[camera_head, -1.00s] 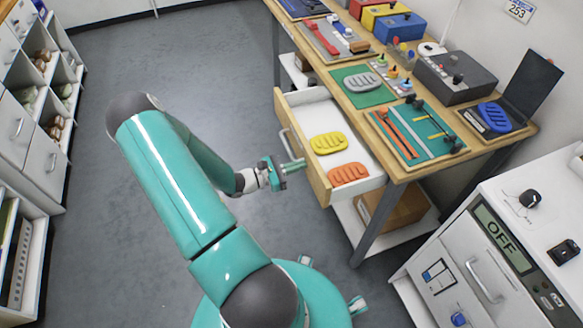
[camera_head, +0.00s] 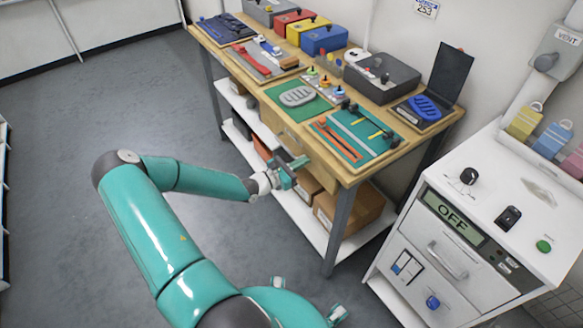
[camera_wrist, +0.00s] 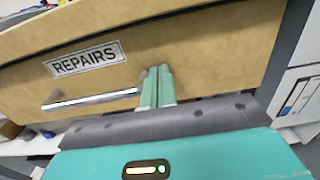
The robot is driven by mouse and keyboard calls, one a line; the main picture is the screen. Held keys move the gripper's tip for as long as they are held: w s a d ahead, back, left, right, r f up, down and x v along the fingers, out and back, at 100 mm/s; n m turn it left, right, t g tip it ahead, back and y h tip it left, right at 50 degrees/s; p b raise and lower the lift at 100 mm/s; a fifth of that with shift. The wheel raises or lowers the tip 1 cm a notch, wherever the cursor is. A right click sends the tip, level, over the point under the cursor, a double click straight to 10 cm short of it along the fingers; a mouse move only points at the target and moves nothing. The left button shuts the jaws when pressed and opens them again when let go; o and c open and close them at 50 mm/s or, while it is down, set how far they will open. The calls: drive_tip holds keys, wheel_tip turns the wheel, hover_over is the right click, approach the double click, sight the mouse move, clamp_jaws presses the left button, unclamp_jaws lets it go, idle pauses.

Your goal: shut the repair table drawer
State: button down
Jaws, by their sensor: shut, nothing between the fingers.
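The repair table (camera_head: 375,168) stands right of the middle in the head view. Its wooden drawer (camera_head: 305,155) is in line with the table front, and its inside is hidden. In the wrist view the drawer front (camera_wrist: 205,45) carries a REPAIRS label (camera_wrist: 85,60) and a metal bar handle (camera_wrist: 95,100). My gripper (camera_head: 300,162) is shut and empty at the drawer front. In the wrist view its fingertips (camera_wrist: 157,72) are together against or very near the wood, just right of the handle.
A white cabinet (camera_head: 475,215) with an OFF display stands to the right. Cardboard boxes (camera_head: 350,207) sit on the shelf under the table. Tools and coloured boxes cover the tabletop. The grey floor (camera_head: 70,200) to the left is clear.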

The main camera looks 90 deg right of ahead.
drive_tip(key=shift+s+d+r, duration=0.15)
drive_tip(key=shift+s, duration=0.2)
drive_tip(key=shift+w, duration=0.1)
drive_tip(key=v, duration=1.4)
drive_tip(key=shift+w, duration=0.3)
